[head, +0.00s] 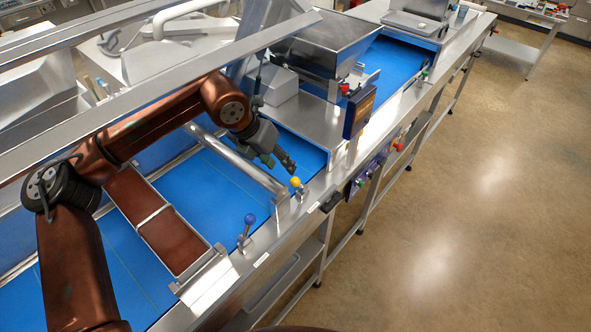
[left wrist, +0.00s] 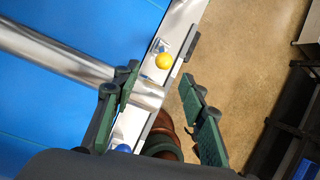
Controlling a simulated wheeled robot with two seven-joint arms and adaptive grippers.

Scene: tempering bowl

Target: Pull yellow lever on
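The yellow lever (head: 296,184) is a short metal stick with a yellow ball knob on the steel rail along the front of the conveyor. It also shows in the left wrist view (left wrist: 163,61), ahead of and between the fingers. My left gripper (head: 289,164) is just above and behind the yellow knob in the head view. In the left wrist view its green-padded fingers (left wrist: 157,95) are spread wide with nothing between them gripped. The knob looks apart from both fingers. My right gripper is not in either view.
A blue-knobbed lever (head: 249,220) stands nearer on the same rail. A steel bar (head: 238,160) crosses the blue belt (head: 220,190) beside my left gripper. A dark control panel (head: 358,112) and a steel hopper (head: 325,45) stand beyond. Open floor lies right.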

